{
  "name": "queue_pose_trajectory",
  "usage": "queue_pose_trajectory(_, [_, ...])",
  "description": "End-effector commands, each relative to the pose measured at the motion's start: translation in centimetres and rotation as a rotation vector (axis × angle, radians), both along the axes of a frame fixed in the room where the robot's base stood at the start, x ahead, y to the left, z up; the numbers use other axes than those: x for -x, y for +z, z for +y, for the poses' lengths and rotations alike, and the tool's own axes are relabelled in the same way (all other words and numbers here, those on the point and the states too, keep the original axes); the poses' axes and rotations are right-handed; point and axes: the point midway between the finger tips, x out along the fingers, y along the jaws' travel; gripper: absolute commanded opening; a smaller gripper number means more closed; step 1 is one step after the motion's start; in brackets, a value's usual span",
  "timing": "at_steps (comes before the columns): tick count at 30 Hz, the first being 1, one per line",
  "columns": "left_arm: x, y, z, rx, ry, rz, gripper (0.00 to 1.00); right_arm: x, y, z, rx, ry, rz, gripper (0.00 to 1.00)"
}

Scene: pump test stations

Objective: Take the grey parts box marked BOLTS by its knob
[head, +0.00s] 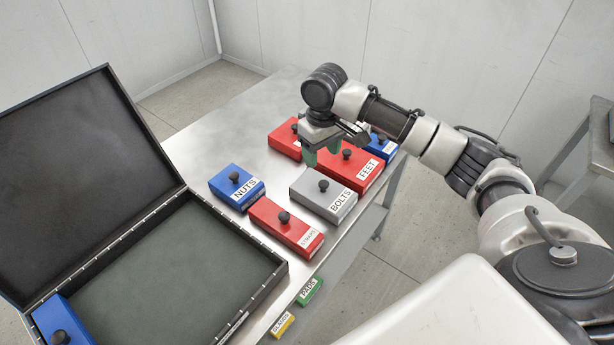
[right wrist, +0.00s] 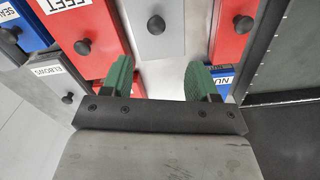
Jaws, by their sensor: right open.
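The grey BOLTS box (head: 324,195) lies on the metal table between a red FEET box and another red box. Its dark round knob (head: 323,184) stands free on top. My right gripper (head: 321,150), with green fingers, is open and empty above the table, behind the BOLTS box in the head view. In the right wrist view the open fingers (right wrist: 160,78) are apart, and the grey box (right wrist: 160,45) with its knob (right wrist: 156,24) shows ahead of the gap between them; its label is out of view there. My left gripper is not in view.
The red FEET box (head: 362,171), blue NUTS box (head: 228,180) and red box (head: 275,215) stand close by. A grey ELBOWS box (right wrist: 40,95) shows in the wrist view. An open black case (head: 190,250) holding a blue box (head: 50,312) is at the left.

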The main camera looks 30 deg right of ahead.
Motion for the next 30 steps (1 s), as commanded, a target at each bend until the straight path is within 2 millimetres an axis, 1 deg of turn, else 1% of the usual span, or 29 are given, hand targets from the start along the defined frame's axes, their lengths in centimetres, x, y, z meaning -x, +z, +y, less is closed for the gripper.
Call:
queue_pose_trajectory(1, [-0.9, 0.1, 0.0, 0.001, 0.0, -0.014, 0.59, -0.1, 0.3, -0.4, 0.002, -0.01, 0.003, 0.6])
queue_pose_trajectory(3, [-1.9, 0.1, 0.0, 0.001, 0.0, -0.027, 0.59, -0.2, 0.0, -0.6, 0.002, -0.017, 0.006, 0.6])
queue_pose_trajectory(5, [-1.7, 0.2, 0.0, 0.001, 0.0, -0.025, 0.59, -0.1, -0.7, -0.6, 0.001, -0.019, 0.008, 0.6])
queue_pose_trajectory(8, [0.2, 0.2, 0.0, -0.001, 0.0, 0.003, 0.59, -0.1, -2.4, -0.6, 0.001, -0.018, 0.009, 0.6])
queue_pose_trajectory(9, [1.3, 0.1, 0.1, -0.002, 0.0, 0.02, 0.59, -0.1, -3.1, -0.6, 0.0, -0.018, 0.008, 0.6])
queue_pose_trajectory(12, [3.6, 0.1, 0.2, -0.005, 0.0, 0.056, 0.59, -0.1, -4.3, -0.6, 0.001, -0.017, 0.005, 0.6])
queue_pose_trajectory(15, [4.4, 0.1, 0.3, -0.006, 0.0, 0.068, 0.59, -0.1, -5.0, -0.6, 0.001, -0.016, 0.004, 0.6])
queue_pose_trajectory(17, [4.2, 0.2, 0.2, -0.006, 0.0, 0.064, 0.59, -0.1, -5.4, -0.6, 0.001, -0.016, 0.005, 0.6])
queue_pose_trajectory(20, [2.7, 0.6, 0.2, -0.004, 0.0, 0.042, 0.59, 0.1, -6.6, -0.7, 0.001, -0.016, 0.006, 0.6])
queue_pose_trajectory(21, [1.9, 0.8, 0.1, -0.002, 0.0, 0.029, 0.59, 0.1, -7.2, -0.7, 0.001, -0.017, 0.006, 0.6])
queue_pose_trajectory(24, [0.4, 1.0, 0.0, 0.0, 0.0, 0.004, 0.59, 0.2, -8.8, -0.7, 0.002, -0.017, 0.006, 0.6])
queue_pose_trajectory(26, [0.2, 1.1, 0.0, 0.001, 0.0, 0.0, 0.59, 0.2, -9.5, -0.7, 0.001, -0.016, 0.004, 0.6])
queue_pose_trajectory(30, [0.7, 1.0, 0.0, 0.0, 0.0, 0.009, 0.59, 0.2, -10.2, -0.7, 0.0, -0.015, 0.001, 0.6])
